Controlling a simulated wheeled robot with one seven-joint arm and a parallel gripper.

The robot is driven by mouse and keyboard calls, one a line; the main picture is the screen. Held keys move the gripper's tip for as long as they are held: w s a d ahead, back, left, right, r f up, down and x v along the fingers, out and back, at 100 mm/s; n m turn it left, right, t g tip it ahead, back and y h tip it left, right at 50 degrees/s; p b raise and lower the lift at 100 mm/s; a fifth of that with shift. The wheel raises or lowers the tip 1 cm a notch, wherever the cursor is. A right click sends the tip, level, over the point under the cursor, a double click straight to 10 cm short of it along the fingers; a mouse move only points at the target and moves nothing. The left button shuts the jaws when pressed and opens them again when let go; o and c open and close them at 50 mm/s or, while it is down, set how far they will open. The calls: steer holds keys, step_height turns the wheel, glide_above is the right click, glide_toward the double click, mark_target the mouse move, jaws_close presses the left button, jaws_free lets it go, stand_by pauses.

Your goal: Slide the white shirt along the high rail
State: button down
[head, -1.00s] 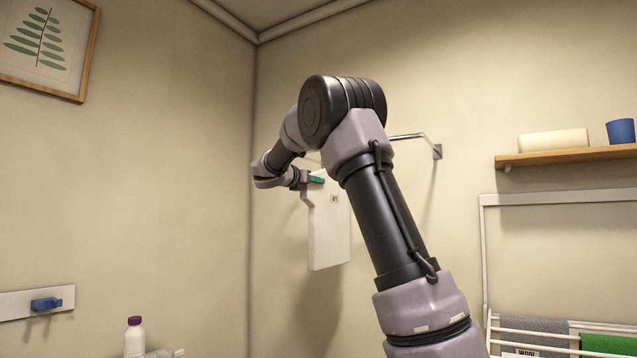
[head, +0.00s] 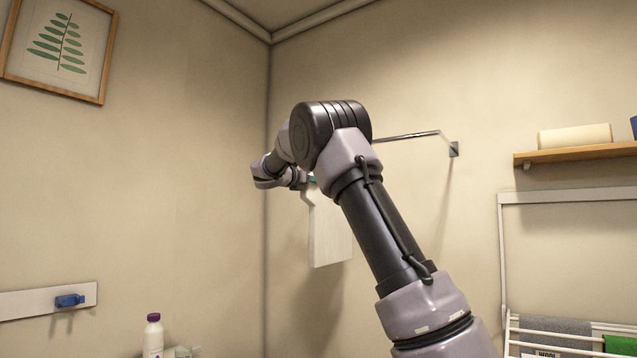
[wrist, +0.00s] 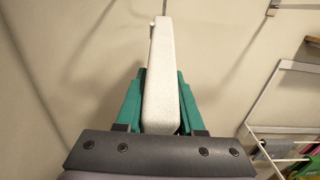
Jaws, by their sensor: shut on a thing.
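The white shirt (head: 331,232) hangs as a flat upright panel below the high rail (head: 408,136), near the room corner in the head view. My arm hides its top and the part of the rail above it. In the wrist view, the shirt (wrist: 160,60) stands edge-on between the two teal fingers of my gripper (wrist: 158,90), which is shut on it. In the head view only a sliver of teal finger shows beside the shirt's top. Whether its hanger touches the rail is hidden.
The rail's right end meets a wall bracket (head: 454,149). A wooden shelf (head: 575,153) with a cream block (head: 575,136) is on the right, above a white drying rack (head: 503,250). A bottle (head: 153,338) stands low at left, near a blue hook (head: 70,300).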

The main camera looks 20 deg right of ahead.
steer(key=shift+w+a, duration=0.85)
steer(key=shift+w, duration=0.25)
steer(key=shift+w+a, duration=0.85)
steer(key=shift+w, duration=0.2)
steer(key=shift+c, duration=2.2)
jaws_free()
steer(key=v, duration=1)
steer(key=shift+s+a, duration=0.3)
